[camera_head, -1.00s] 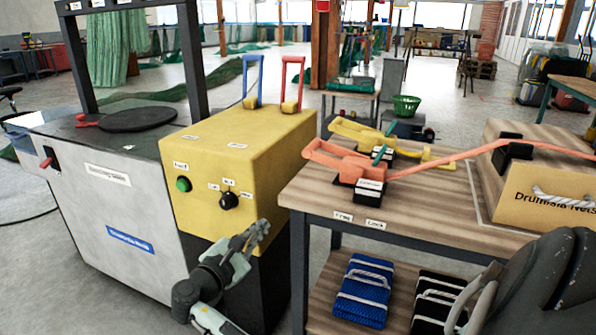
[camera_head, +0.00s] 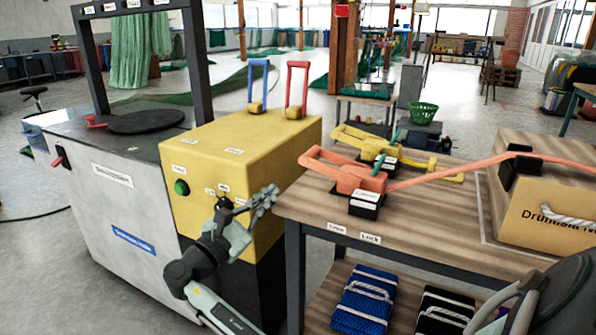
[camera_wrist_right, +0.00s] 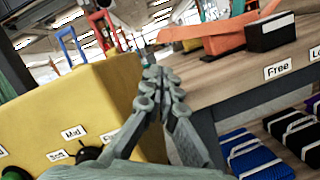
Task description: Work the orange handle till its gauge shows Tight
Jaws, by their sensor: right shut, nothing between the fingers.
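The orange handle (camera_head: 345,168) lies on the wooden bench, with an orange strap running right to a cardboard box. In the right wrist view the orange handle (camera_wrist_right: 215,35) is at the top, partly cut off. Beside it is a black block (camera_head: 366,205) with a white top face; any gauge marking is too small to read. A teal stick stands just behind the handle. My right gripper (camera_head: 264,200) is shut and empty, in front of the yellow cabinet and left of the bench, apart from the handle. It also shows in the right wrist view (camera_wrist_right: 158,78). My left gripper is out of view.
The bench edge (camera_head: 400,252) carries labels, "Free" and "Lock" in the wrist view. A similar yellow handle (camera_head: 350,136) lies behind. The yellow cabinet (camera_head: 235,140) has blue and red levers. The cardboard box (camera_head: 545,205) stands at right; folded blue netting (camera_head: 365,298) lies below.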

